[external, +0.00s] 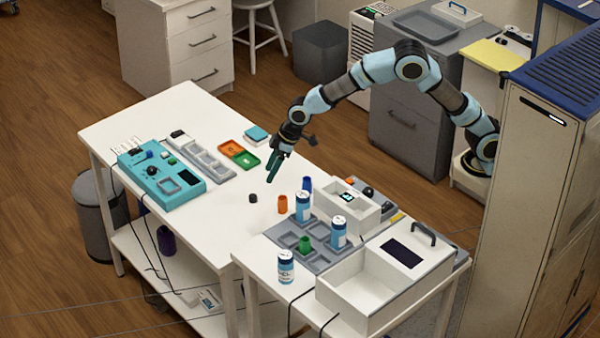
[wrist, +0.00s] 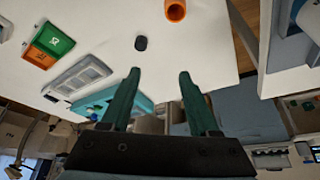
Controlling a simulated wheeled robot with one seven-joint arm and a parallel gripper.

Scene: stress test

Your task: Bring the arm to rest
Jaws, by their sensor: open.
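My arm (external: 375,68) reaches out from the right and bends down over the white table (external: 200,120). My gripper (external: 272,170) points down above the table. In the wrist view its two green fingers (wrist: 159,75) stand apart with nothing between them. A small black cylinder (external: 253,198) lies on the table below and in front of the gripper; it also shows in the wrist view (wrist: 141,43), beyond the fingertips. An orange cylinder (external: 283,204) stands close by and shows at the top of the wrist view (wrist: 175,10).
A grey tray (external: 324,262) holds labelled bottles (external: 303,206) and a green cup (external: 305,244). A white open bin (external: 350,285) stands at the front right. A teal device (external: 165,180), grey compartment tray (external: 200,157) and orange-green tray (external: 238,153) lie left. A tall cabinet (external: 520,170) stands right.

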